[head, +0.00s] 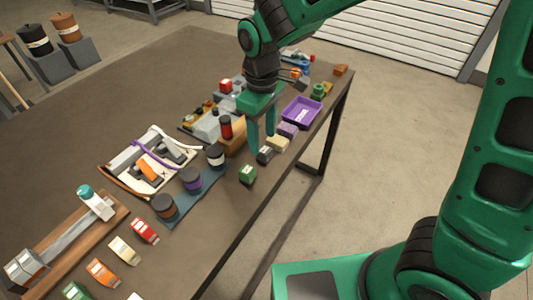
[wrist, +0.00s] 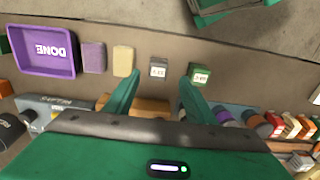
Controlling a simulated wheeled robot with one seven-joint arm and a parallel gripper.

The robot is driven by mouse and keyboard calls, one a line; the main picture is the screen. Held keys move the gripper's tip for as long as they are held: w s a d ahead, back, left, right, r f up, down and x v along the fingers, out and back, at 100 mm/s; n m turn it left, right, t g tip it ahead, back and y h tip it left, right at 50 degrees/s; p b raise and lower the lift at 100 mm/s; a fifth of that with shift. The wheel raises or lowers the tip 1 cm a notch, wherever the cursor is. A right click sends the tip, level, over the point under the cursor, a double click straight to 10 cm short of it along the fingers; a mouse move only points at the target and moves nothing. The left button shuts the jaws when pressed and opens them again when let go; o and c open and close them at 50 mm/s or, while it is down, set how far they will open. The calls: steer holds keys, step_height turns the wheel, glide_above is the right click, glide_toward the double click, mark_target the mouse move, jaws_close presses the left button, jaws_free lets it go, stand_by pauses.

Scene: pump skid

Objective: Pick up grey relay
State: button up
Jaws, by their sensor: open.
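The grey relay (head: 265,155) is a small dark block at the table's near edge. In the wrist view the grey relay (wrist: 158,69) shows a white label and lies in line with the gap between my fingers. My gripper (head: 262,141) points down and is open, with its fingertips close to the relay. In the wrist view my gripper (wrist: 159,80) has one finger to each side of that gap, with nothing held. I cannot tell how high the tips are above the table.
A yellow block (wrist: 124,61) and a purple block (wrist: 94,57) stand in a row beside the relay, then a purple DONE tray (wrist: 40,50). A green relay (wrist: 200,74) is on the other side. An orange-brown block (head: 236,143) and jars (head: 216,156) stand behind.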

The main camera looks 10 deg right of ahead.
mark_target(265, 149)
steer(key=shift+w+d+f, duration=0.1)
steer(key=shift+d+f, duration=0.05)
steer(key=shift+f, duration=1.45)
steer(key=shift+d+f, duration=0.1)
steer(key=shift+f, duration=1.5)
steer(key=c, duration=1)
